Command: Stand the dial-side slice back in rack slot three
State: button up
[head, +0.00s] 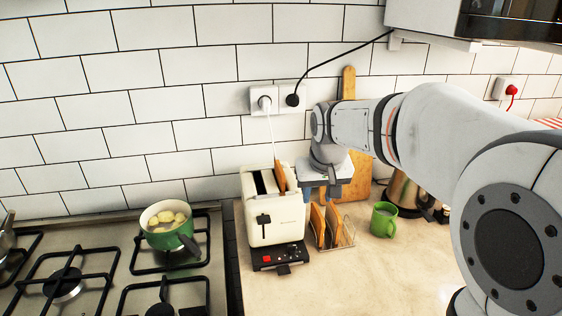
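A cream toaster (277,222) stands on the counter, with a lever on its front and a dark control panel with a red button (267,259) at its base. A browned slice (280,177) sticks up from its right-hand slot; the left-hand slot looks dark and empty. A wire rack (345,240) stands just right of the toaster and holds slices upright, including a left slice (317,224) and a right slice (334,222). My gripper (322,194) points down above the back of the rack, right of the toaster slice and apart from it. Its fingertips are too small to read.
A green mug (384,219) stands right of the rack, with a metal kettle (404,194) behind it. A wooden board (358,180) leans on the tiled wall. A white cord runs up from the toaster to a socket (264,99). A green pot (172,235) sits on the hob at left.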

jog(key=n+p, duration=0.1)
jog(key=p, duration=0.1)
send_near(280, 166)
notch_tip(280, 166, down, 3)
jog(key=shift+t+y, duration=0.3)
jog(key=shift+t, duration=0.1)
jog(key=x, duration=0.2)
jog(key=p+x, duration=0.1)
jog(key=x, duration=0.1)
jog(key=p+x, duration=0.1)
jog(key=x, duration=0.2)
jog(key=shift+w+d, duration=0.1)
jog(key=shift+w, duration=0.2)
jog(key=shift+w+f, duration=0.1)
jog(key=shift+f, duration=0.25)
jog(key=shift+f, duration=0.25)
jog(key=shift+c, duration=0.5)
grip_shut()
